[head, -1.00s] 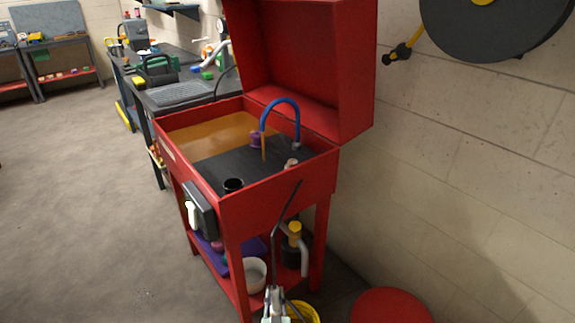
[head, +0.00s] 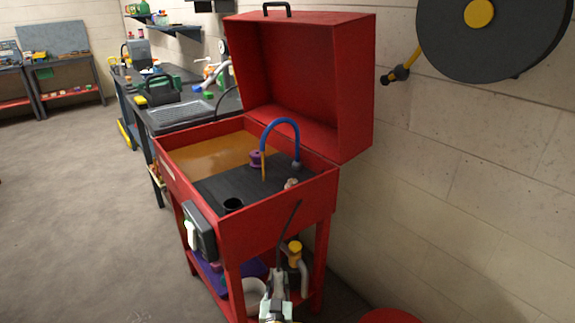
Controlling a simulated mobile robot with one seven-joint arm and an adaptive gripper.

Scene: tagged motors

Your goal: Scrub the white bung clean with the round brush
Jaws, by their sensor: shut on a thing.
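A small whitish piece that looks like the white bung (head: 291,183) sits on the black shelf (head: 225,184) inside the red parts washer, near its right front corner. My gripper (head: 277,274) is at the bottom of the head view, in front of the washer. It is shut on a long thin dark tool, apparently the round brush (head: 287,236), which points up and slightly right. The tool's upper tip overlaps the washer's front wall in the picture, below the bung; I see no contact with the bung. The tool's grasped end is hidden by the gripper.
The red washer (head: 272,222) has its lid (head: 300,75) raised. A blue hose (head: 280,122) arches over the shelf, near a purple piece (head: 256,158) and a black cup (head: 232,205). A white bowl (head: 254,294) is below. The wall is close on the right; open floor lies left.

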